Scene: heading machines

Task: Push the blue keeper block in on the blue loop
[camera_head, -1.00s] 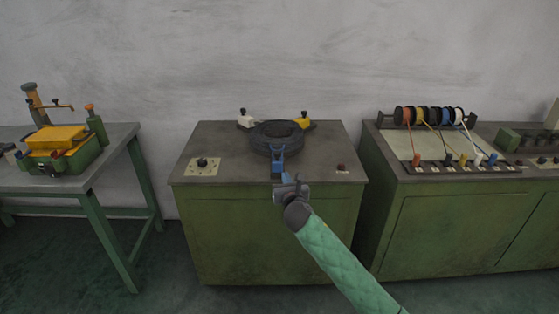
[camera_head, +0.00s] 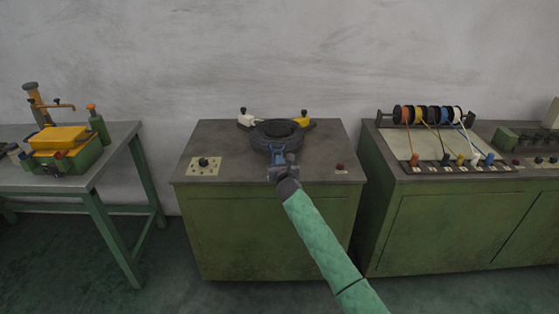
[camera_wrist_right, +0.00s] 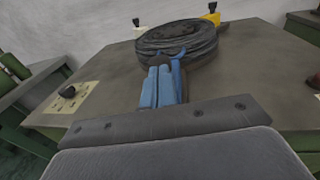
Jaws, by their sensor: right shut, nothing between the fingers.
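The blue keeper block (camera_wrist_right: 158,88) lies at the near side of the dark round coil (camera_head: 283,133) on the green cabinet's top. A blue loop (camera_wrist_right: 179,72) stands beside the block in the right wrist view, against the coil's near rim. My right gripper (camera_head: 282,164) is shut and empty, at the near end of the block. It looks close to or touching the block; the exact contact is hidden. In the head view the gripper covers much of the block. My left gripper is not in view.
White (camera_head: 246,119) and yellow (camera_head: 303,119) keepers with dark knobs sit behind the coil. A dial plate (camera_head: 205,166) is at left and a red button (camera_head: 340,167) at right on the cabinet top (camera_head: 225,140). Side benches stand apart.

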